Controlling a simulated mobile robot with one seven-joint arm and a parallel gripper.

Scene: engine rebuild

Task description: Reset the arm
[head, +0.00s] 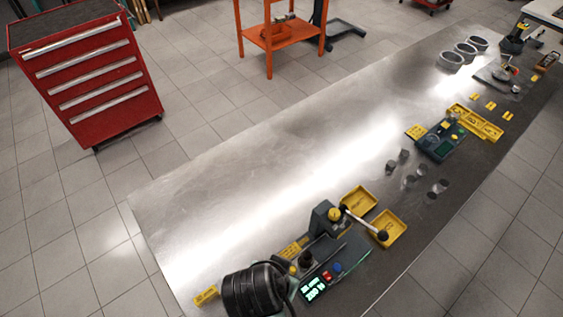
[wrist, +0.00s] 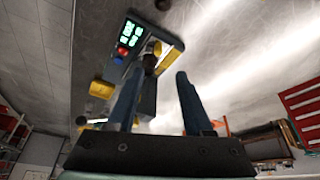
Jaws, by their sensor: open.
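My gripper (wrist: 160,76) shows in the wrist view with its two blue-grey fingers apart, and I see nothing held between them. Beyond the fingers are the metal workbench and a dark device with a lit green display (wrist: 131,34) and red and blue buttons. In the head view, a black ribbed body (head: 252,291) at the bottom edge looks like part of my arm; the fingers cannot be made out there. It is beside the same display device (head: 314,290), near the workbench's (head: 215,195) near end.
A lever press (head: 326,219) stands beside two yellow trays (head: 388,228). Several small metal cylinders (head: 410,181), a dark green-screen device (head: 437,142) and grey rings (head: 452,60) lie farther along. The bench's left half is clear. A red drawer cabinet (head: 90,75) and orange cart (head: 277,36) stand on the floor.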

